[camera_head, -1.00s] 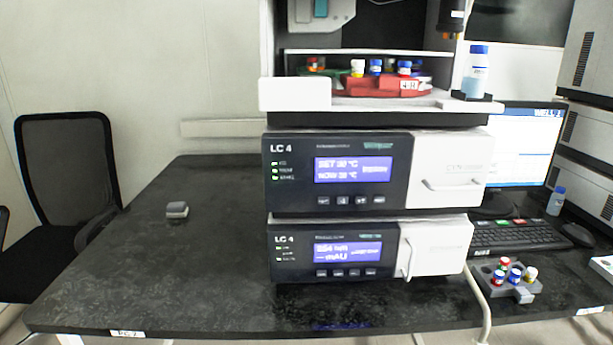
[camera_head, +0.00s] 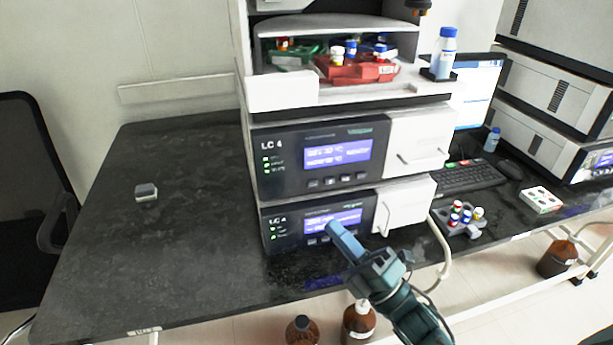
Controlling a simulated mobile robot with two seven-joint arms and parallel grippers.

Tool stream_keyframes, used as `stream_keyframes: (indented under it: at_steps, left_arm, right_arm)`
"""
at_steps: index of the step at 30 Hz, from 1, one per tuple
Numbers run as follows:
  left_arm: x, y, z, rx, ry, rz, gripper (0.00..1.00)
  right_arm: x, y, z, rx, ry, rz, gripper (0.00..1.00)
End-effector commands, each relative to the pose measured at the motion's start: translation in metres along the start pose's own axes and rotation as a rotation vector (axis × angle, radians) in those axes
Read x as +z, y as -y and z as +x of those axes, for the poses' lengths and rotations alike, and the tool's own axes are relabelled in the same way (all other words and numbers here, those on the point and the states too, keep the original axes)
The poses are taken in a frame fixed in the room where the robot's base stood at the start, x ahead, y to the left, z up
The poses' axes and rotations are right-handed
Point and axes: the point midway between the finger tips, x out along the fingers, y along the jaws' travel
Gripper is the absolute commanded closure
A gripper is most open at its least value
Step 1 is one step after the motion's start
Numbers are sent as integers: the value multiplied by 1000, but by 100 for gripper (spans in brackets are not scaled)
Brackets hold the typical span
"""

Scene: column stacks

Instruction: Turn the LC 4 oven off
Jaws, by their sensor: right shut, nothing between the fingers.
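The LC 4 stack stands on the black bench. Its upper unit (camera_head: 284,146), with SET and NOW temperature lines in °C on a lit blue screen (camera_head: 337,153), has a row of small buttons (camera_head: 337,181) below the screen and green lights at the left. The lower LC 4 unit (camera_head: 281,232) also has a lit blue screen, partly covered by my right gripper. My right gripper (camera_head: 335,229) is shut and empty, its tip in front of the lower unit's screen and below the upper unit's buttons. I cannot tell whether it touches. My left gripper is not in view.
A tray compartment with coloured vials (camera_head: 350,50) and a blue-capped bottle (camera_head: 444,52) top the stack. A vial rack (camera_head: 462,226) and keyboard (camera_head: 466,178) lie right. Brown bottles (camera_head: 359,323) stand below the bench. The bench's left is clear except a small grey box (camera_head: 146,192).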

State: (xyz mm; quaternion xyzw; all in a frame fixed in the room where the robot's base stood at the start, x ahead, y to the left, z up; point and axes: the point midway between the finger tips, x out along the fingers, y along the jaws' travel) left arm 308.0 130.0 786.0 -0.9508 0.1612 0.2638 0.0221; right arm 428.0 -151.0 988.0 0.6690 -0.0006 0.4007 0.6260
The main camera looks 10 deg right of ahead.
Motion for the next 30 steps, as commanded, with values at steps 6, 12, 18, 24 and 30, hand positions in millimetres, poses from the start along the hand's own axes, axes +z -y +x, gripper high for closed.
stream_keyframes:
  at_steps: [6, 12, 18, 24, 30]
  left_arm:
    - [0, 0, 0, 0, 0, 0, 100]
    - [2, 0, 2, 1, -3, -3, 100]
    - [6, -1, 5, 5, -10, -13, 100]
    - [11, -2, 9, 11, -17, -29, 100]
    - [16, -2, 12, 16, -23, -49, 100]
  right_arm:
    - [0, 0, 0, 0, 1, 1, 100]
    - [4, 5, 5, 2, 0, 1, 100]
    - [16, 18, 22, 1, 0, 1, 100]
    - [31, 33, 41, 1, 0, 2, 100]
    - [41, 43, 55, 0, 1, 3, 100]
